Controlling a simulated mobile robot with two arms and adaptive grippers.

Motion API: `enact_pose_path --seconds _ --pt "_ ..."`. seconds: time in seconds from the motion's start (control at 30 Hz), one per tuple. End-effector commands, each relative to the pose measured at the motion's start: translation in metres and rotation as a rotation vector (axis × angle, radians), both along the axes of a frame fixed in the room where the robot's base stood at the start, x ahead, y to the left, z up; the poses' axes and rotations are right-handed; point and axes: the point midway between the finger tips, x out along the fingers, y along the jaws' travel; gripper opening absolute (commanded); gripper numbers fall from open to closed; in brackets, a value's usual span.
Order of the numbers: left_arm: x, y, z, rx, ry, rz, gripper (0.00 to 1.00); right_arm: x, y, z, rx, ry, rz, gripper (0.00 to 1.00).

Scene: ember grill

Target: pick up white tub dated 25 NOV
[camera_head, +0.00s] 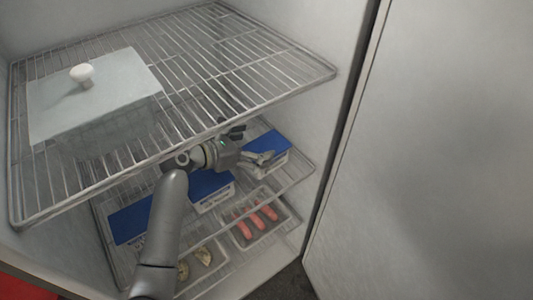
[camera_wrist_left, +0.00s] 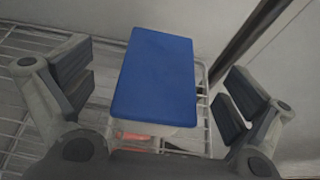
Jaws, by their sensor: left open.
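Three white tubs with blue lids stand in a row on the middle wire shelf: a left tub (camera_head: 130,222), a middle tub (camera_head: 212,192) and a right tub (camera_head: 278,143). Their front labels are too small to read, so I cannot tell which one is dated 25 NOV. My left gripper (camera_head: 264,159) is open at the right tub, its fingers partly covering it. In the left wrist view, a blue lid (camera_wrist_left: 157,70) lies between the spread fingers of the left gripper (camera_wrist_left: 155,92), with gaps on both sides. My right gripper is not in view.
Below are trays with red pieces (camera_head: 255,222) and pale pieces (camera_head: 200,258). The cabinet's side wall (camera_head: 325,110) stands close on the right.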

Motion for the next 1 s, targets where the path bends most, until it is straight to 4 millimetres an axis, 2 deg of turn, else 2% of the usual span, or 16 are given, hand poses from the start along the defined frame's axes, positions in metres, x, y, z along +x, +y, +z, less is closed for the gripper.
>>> enact_pose_path --seconds 0.3,0.63,1.0 --pt "0.019 -0.03 -0.021 0.0 0.002 -0.001 1.0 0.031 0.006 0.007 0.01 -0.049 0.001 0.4" --pt "0.022 -0.034 -0.024 0.001 0.0 0.0 1.0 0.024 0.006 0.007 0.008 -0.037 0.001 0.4" --pt "0.021 -0.033 -0.025 0.002 0.002 0.0 0.52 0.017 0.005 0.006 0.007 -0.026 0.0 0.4"
